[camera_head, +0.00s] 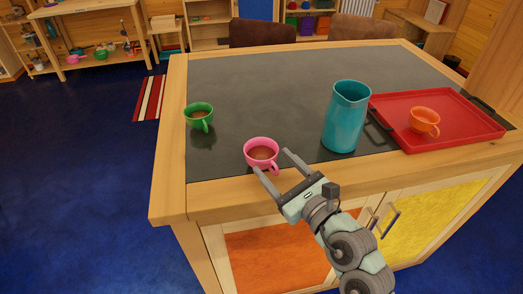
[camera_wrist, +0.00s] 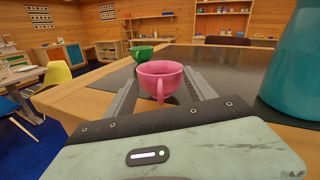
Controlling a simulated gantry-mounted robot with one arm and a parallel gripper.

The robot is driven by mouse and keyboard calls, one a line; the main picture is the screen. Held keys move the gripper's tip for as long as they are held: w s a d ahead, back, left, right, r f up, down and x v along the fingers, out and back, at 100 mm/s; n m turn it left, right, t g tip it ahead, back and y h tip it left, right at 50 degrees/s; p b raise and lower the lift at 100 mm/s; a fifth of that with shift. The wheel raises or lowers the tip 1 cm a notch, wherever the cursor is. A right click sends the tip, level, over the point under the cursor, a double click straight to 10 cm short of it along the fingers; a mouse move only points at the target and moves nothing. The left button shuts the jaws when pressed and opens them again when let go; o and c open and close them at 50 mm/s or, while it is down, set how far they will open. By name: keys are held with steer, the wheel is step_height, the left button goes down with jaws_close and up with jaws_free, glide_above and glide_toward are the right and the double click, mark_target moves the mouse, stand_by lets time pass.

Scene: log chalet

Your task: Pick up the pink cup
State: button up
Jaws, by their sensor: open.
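The pink cup (camera_head: 262,153) stands upright near the front edge of the dark tabletop, with brown contents and its handle toward the front. My gripper (camera_head: 272,168) is open, and its two fingers reach toward the cup from the front right. In the wrist view the pink cup (camera_wrist: 161,78) appears between the fingertips of my gripper (camera_wrist: 163,85), with its handle facing the wrist. I cannot tell whether either finger touches the cup.
A teal pitcher (camera_head: 346,117) stands right of the cup. A red tray (camera_head: 460,136) holds an orange cup (camera_head: 424,121) farther right. A green cup (camera_head: 199,116) stands to the left. The back of the kitchen island's tabletop (camera_head: 270,85) is clear.

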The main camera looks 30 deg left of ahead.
steer(key=shift+w+a+f, duration=0.1)
steer(key=shift+a, duration=0.05)
jaws_close()
stand_by(0.6)
stand_by(0.8)
